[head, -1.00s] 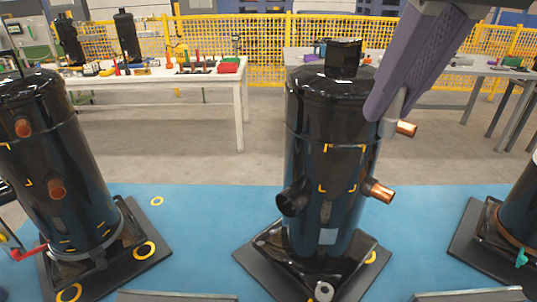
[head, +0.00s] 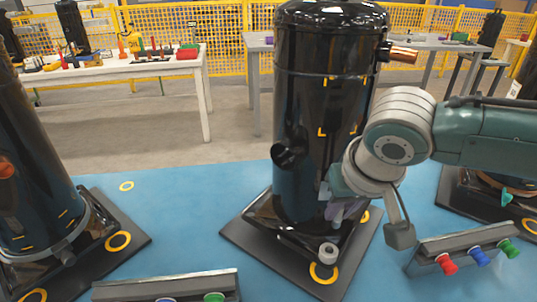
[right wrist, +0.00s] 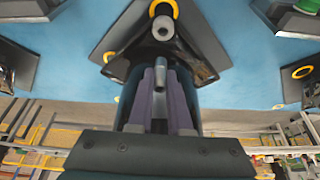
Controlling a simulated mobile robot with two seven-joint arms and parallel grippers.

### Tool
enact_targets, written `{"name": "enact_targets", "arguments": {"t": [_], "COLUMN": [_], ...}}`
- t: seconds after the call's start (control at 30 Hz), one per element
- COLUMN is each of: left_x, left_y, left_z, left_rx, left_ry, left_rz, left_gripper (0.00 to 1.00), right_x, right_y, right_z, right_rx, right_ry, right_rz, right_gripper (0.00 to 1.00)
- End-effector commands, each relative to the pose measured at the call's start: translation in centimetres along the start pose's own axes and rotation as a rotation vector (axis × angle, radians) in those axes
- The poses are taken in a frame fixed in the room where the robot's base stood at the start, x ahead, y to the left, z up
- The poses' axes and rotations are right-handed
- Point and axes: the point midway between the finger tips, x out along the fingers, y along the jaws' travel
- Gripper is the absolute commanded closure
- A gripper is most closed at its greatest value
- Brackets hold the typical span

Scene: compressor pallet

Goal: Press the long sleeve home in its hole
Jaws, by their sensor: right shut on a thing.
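My right gripper (head: 338,211) is low in front of the middle black compressor (head: 325,110), beside its base. In the right wrist view its purple fingers (right wrist: 160,85) are shut on a grey metal cylinder, which looks like the long sleeve (right wrist: 160,72). The pale round grommet (head: 328,252) with a dark hole sits at the front corner of the compressor's foot; it also shows in the right wrist view (right wrist: 163,27). The sleeve's end appears apart from the grommet. My left gripper is not in view.
A yellow ring (head: 324,274) lies by the grommet on the dark base plate (head: 352,268). A rack (head: 470,247) with red, blue and green knobs stands at right. Another compressor (head: 30,170) stands at left. Blue floor (head: 180,225) between them is clear.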

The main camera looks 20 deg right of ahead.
Motion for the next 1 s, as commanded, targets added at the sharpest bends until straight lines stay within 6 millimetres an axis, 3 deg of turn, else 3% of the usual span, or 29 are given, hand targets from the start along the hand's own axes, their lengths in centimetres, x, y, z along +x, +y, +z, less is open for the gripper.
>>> {"name": "enact_targets", "arguments": {"t": [0.27, 0.6, 1.0], "left_x": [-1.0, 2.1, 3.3], "left_y": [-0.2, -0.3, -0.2], "left_z": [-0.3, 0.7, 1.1], "left_rx": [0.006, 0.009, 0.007], "left_ry": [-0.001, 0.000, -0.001], "left_rz": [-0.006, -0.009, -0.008], "left_gripper": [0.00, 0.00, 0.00], "right_x": [-0.2, 3.7, 5.4], "right_y": [0.0, 0.0, 0.0], "right_z": [0.1, 1.6, 2.3], "right_rx": [0.001, 0.000, 0.000], "right_ry": [0.001, 0.002, 0.003], "right_rz": [-0.001, -0.001, -0.001], "right_gripper": [1.00, 1.00, 1.00]}}
